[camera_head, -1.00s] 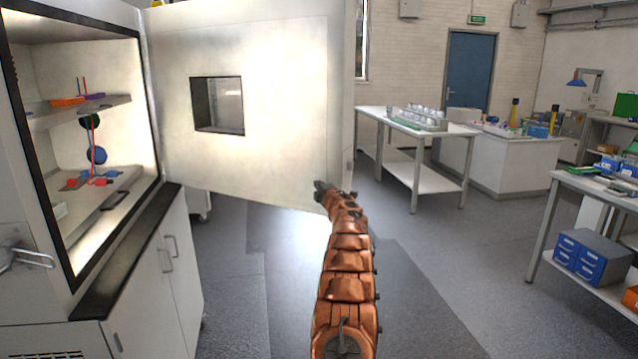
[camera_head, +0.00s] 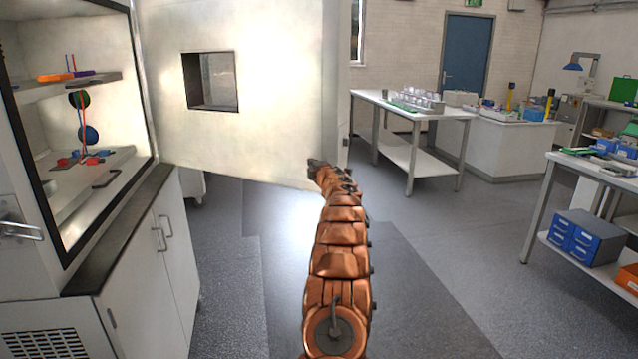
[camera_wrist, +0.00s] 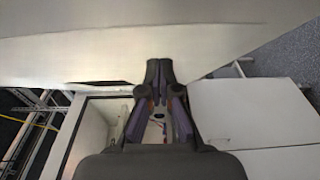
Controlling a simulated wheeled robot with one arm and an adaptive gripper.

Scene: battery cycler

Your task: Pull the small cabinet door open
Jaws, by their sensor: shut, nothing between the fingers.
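The small cabinet door (camera_head: 270,110) is a white panel with a square window. It stands swung wide open from the cabinet (camera_head: 40,150), whose lit inside shows at the left of the head view. My gripper (camera_head: 318,165) is at the door's lower part, near its free edge. In the wrist view, a pale panel, apparently the door (camera_wrist: 70,50), crosses the top. My gripper's fingertips (camera_wrist: 158,68) are together in front of it, with nothing held. Whether they touch the door I cannot tell.
Inside the cabinet are shelves with small coloured parts. Below is a white base cupboard with bar handles (camera_head: 162,235). A white table (camera_head: 400,115) with glassware stands behind right, and a bench with blue drawers (camera_head: 575,238) at the right. The grey floor between is clear.

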